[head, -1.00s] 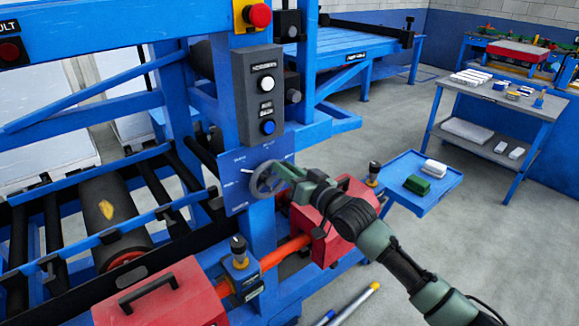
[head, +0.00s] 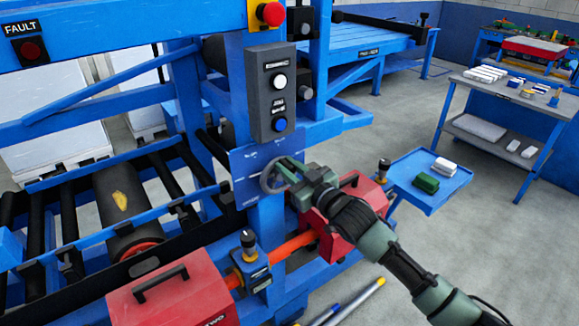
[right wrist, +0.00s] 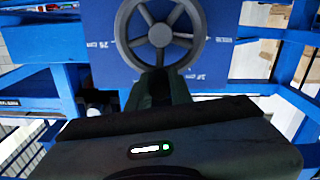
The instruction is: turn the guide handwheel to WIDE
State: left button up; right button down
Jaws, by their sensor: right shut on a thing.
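The guide handwheel (head: 269,178) is a grey spoked wheel in front of a blue plate (head: 248,166) with white markings, on a blue post of the machine. My right gripper (head: 284,173) reaches it from the right and is shut on its rim. In the right wrist view the handwheel (right wrist: 160,32) shows its spokes and hub, and my right gripper (right wrist: 160,82) meets the lower rim. The plate's markings are too small to read surely in either view. My left gripper is not in view.
A grey button box (head: 271,95) is right above the plate. Red boxes with black handles stand at the lower left (head: 180,305) and beside my right gripper (head: 352,215). A blue side tray (head: 430,180) holds a green block. Open floor lies at the right.

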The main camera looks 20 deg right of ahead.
jog(key=shift+a+f, duration=0.1)
jog(key=shift+f, duration=0.1)
jog(key=c, duration=1.5)
grip_release()
jog(key=shift+o, duration=1.1)
jog(key=shift+r, duration=0.1)
jog(key=b+v, duration=0.2)
jog(key=v, duration=0.5)
jog(key=shift+s, duration=0.4)
